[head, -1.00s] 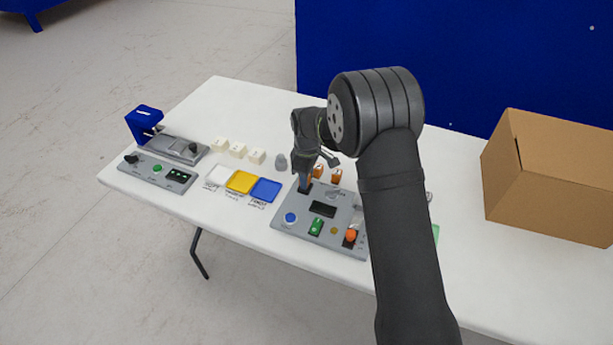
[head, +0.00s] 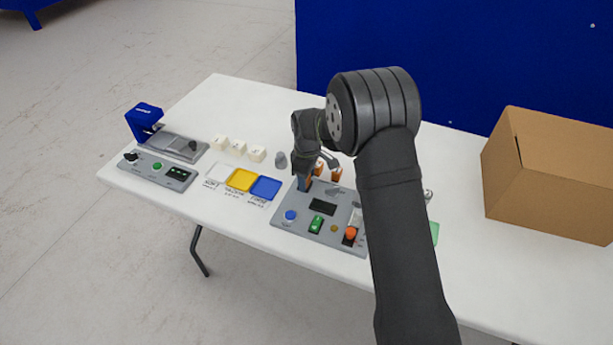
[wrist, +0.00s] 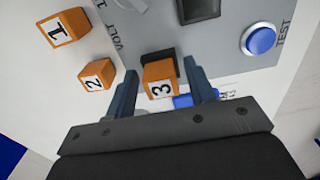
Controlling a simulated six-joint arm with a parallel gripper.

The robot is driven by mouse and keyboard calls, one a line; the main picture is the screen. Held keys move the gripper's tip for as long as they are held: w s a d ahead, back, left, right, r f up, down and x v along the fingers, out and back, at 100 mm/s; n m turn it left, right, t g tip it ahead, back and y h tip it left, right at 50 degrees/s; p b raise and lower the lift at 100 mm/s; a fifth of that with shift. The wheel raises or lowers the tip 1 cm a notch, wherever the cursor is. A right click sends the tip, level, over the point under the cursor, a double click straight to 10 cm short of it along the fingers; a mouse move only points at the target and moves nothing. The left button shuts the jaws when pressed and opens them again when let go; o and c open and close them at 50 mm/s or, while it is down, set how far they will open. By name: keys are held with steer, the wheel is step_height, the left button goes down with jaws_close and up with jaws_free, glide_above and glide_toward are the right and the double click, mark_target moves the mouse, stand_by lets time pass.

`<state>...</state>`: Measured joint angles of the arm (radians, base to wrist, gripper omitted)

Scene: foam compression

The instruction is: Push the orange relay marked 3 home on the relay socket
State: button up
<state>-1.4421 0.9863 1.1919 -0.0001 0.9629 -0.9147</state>
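The orange relay marked 3 (wrist: 160,79) shows in the wrist view between the two blue fingers of my gripper (wrist: 161,75). The fingers are apart, with a narrow gap visible on each side of the relay. A dark block that looks like the relay socket (wrist: 161,56) shows just behind it on the grey panel (wrist: 225,30). I cannot tell how far the relay sits in it. In the head view my gripper (head: 304,183) is low over the panel's back left corner (head: 281,213) and hides the relay and socket.
Orange relays marked 1 (wrist: 65,28) and 2 (wrist: 97,74) stand beside the panel. The panel carries a blue TEST button (wrist: 260,39), a dark display (head: 323,207) and an orange knob (head: 351,233). Coloured trays (head: 240,181) lie left; a cardboard box (head: 550,175) stands right.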

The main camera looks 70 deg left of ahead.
steer(key=shift+o, duration=0.3)
steer(key=shift+r, duration=0.1)
step_height(320, 180, up, 17)
stand_by(0.4)
steer(key=shift+r, duration=0.1)
step_height(320, 180, down, 17)
steer(key=shift+f, duration=0.2)
steer(key=shift+r, duration=0.15)
steer(key=shift+r, duration=0.15)
stand_by(0.5)
